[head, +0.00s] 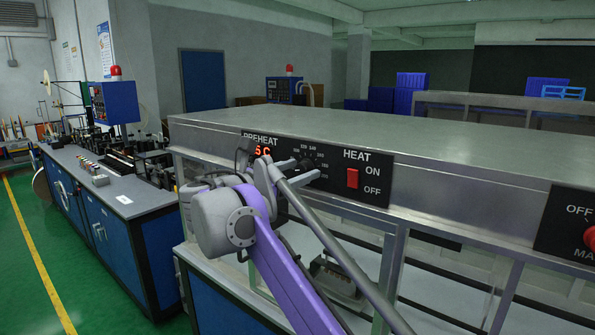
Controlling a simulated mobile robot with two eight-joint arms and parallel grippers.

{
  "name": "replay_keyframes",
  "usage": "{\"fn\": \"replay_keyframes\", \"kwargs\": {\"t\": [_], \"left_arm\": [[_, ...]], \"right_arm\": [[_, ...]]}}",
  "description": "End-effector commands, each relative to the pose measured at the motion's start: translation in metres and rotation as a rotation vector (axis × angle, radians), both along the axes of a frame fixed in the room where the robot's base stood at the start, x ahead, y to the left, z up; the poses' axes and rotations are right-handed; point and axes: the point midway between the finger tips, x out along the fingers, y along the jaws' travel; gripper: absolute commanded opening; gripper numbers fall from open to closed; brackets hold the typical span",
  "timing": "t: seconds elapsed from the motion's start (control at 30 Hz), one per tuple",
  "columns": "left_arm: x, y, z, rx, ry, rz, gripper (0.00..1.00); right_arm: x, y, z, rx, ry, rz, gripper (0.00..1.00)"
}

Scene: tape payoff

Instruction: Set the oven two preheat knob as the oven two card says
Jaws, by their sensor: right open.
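The black PREHEAT panel (329,184) is on the front of the long grey oven, with a red display partly covered by my arm. The dark preheat knob (308,161) is on this panel, ringed by small white numbers; its pointer setting is too small to read. My right gripper (303,170) is open at the knob, its fingers pointing at the panel. I cannot tell whether they touch the knob. The purple and grey right arm hides the panel's lower left. No oven two card can be made out. My left gripper is not in view.
A red HEAT switch (352,178) marked ON and OFF is just right of the knob. A red knob (590,238) is at the right edge. Glazed oven windows lie below. A blue-fronted bench (110,235) with machinery stands at left; green floor beside it is clear.

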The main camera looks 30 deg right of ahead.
Motion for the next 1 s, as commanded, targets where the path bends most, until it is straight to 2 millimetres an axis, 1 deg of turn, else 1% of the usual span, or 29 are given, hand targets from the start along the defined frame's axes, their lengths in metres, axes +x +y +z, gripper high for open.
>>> {"fn": "replay_keyframes", "kwargs": {"t": [0.2, 0.37, 0.5, 0.57, 0.6, 1.0], "left_arm": [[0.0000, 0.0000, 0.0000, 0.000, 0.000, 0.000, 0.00], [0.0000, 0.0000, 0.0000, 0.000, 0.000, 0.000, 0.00], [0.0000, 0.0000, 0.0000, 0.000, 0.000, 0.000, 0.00], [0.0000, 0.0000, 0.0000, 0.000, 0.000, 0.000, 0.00], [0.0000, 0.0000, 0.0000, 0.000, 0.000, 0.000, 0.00], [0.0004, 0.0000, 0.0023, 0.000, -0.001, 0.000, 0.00]], "right_arm": [[0.0000, -0.0002, 0.0000, 0.000, 0.000, 0.000, 0.68], [-0.0001, -0.0001, 0.0000, 0.000, 0.000, 0.000, 0.39], [-0.0002, -0.0002, 0.0000, 0.000, 0.000, -0.001, 0.14], [-0.0002, -0.0003, 0.0000, 0.000, 0.000, -0.001, 0.03], [-0.0003, -0.0003, -0.0001, 0.000, 0.000, -0.001, 0.00], [-0.0005, -0.0006, 0.0007, 0.006, -0.015, -0.003, 0.00]]}}
